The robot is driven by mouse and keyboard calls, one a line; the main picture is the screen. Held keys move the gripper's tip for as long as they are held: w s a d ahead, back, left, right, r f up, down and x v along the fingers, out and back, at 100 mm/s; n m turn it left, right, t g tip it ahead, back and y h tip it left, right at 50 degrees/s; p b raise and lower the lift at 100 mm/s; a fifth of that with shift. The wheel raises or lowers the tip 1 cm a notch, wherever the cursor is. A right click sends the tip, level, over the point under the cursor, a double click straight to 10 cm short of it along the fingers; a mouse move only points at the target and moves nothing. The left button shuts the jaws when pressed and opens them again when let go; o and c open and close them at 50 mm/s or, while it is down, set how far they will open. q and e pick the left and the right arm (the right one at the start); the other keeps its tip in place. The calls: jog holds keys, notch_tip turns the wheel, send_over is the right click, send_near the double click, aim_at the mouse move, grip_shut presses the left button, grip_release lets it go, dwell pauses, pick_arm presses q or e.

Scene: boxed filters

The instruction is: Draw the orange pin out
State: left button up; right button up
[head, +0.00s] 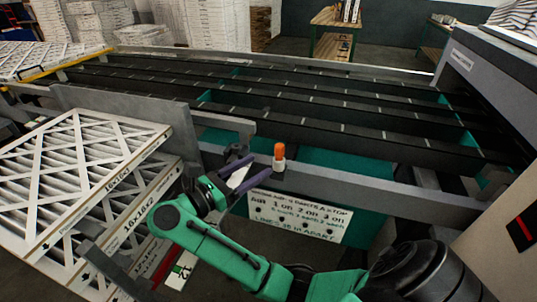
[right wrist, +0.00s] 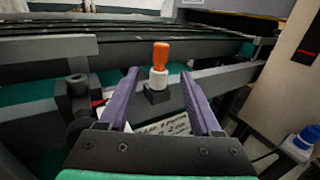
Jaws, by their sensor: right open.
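The orange pin (head: 279,150) stands upright in a white collar on a dark block at the conveyor's front rail. In the right wrist view the orange pin (right wrist: 161,55) rises from the white collar (right wrist: 158,78), ahead of my fingertips and between their lines. My right gripper (head: 252,168) is open, with its purple fingers pointing toward the pin. In the right wrist view the right gripper (right wrist: 160,80) has nothing between its fingers, and I see no contact with the pin. My left gripper is not in view.
Stacked boxed filters (head: 75,175) stand at the left, close to my right gripper. A printed sign (head: 297,215) hangs below the front rail (head: 390,198). The dark conveyor lanes (head: 330,110) behind the pin are clear. A grey machine (head: 490,75) stands at the right.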

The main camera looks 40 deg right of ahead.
jog(key=d+p, duration=0.1)
jog(key=d, duration=0.2)
jog(key=d+p, duration=0.1)
jog(key=d, duration=0.3)
jog(key=d+p, duration=0.1)
jog(key=d, duration=0.3)
jog(key=shift+w+d+r, duration=0.1)
jog(key=shift+w+d, duration=0.05)
jog(key=shift+w, duration=0.25)
jog(key=shift+d, duration=0.3)
grip_shut()
notch_tip(320, 180, up, 6)
jog(key=p, duration=0.3)
jog(key=shift+r, duration=0.15)
jog(key=shift+a, duration=0.1)
notch_tip(320, 180, up, 9)
jog(key=p, duration=0.4)
dwell(0.5)
